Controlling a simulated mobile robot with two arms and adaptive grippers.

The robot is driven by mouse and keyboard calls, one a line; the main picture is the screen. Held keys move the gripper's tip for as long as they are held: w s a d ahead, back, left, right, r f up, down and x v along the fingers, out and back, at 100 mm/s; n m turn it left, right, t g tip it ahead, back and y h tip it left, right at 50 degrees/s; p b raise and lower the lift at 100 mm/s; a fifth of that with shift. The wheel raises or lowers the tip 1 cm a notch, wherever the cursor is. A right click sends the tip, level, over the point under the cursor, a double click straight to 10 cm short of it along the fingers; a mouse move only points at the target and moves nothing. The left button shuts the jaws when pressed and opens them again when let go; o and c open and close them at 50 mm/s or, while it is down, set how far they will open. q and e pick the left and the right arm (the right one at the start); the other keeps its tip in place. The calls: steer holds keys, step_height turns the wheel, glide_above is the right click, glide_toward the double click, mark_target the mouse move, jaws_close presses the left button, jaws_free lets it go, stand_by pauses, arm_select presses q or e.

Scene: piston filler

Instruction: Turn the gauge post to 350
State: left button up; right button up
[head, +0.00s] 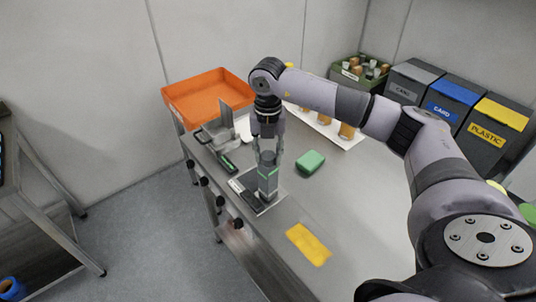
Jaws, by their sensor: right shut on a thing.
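The gauge post (268,181) is a grey upright block with green edges on a flat base plate (262,205) near the front edge of the bench. My right gripper (268,160) points straight down from above, its fingers shut on the top of the post. The fingers partly hide the post's top. I cannot read any number or scale on it from here. My left gripper is not in the view.
A grey machine (222,132) and an orange tray (207,97) stand behind, to the left. A green block (311,161) and a yellow cloth (308,244) lie on the bench. Bins (494,125) and a green crate (361,70) stand at the back right.

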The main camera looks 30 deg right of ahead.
steer(key=shift+w+r+m, duration=0.1)
steer(key=shift+m, duration=0.4)
steer(key=o, duration=1.2)
steer(key=shift+c, duration=0.2)
step_height(320, 180, up, 12)
steer(key=shift+f, duration=0.2)
